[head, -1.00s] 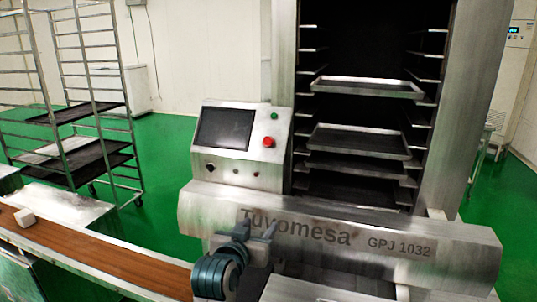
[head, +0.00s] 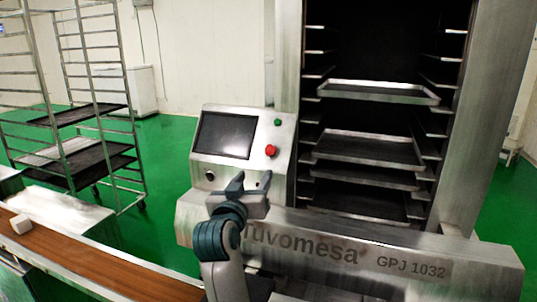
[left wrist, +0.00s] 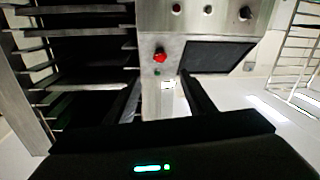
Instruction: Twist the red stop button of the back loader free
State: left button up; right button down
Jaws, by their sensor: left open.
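The red stop button (head: 271,151) sits at the right side of the grey control panel (head: 285,135), below a small green button (head: 278,122) and right of a dark screen (head: 224,135). My left gripper (head: 249,180) is open and empty, below and slightly left of the red button in the head view, apart from it. In the left wrist view the red button (left wrist: 160,56) shows beyond the fingers, a little above the gap between their tips (left wrist: 160,85). My right gripper is not in view.
A rack of trays (head: 370,148) stands right of the panel. The "Tuvomesa GPJ 1032" housing (head: 400,255) runs below. A brown conveyor (head: 70,255) with a white block (head: 20,224) is at left. A wheeled rack (head: 100,120) stands behind on green floor.

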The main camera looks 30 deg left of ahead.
aim_at(269, 152)
pick_arm(q)
jog(key=p+x, duration=0.4)
jog(key=x, duration=1.1)
jog(key=shift+w+a, duration=0.2)
jog(key=shift+w, duration=0.1)
jog(key=shift+w+a, duration=0.2)
jog(key=shift+w, duration=0.35)
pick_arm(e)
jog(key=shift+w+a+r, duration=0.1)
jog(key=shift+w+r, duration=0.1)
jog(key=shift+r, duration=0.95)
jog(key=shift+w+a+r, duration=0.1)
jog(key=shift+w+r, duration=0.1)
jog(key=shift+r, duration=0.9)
pick_arm(q)
jog(key=c, duration=1.1)
jog(key=shift+o, duration=0.2)
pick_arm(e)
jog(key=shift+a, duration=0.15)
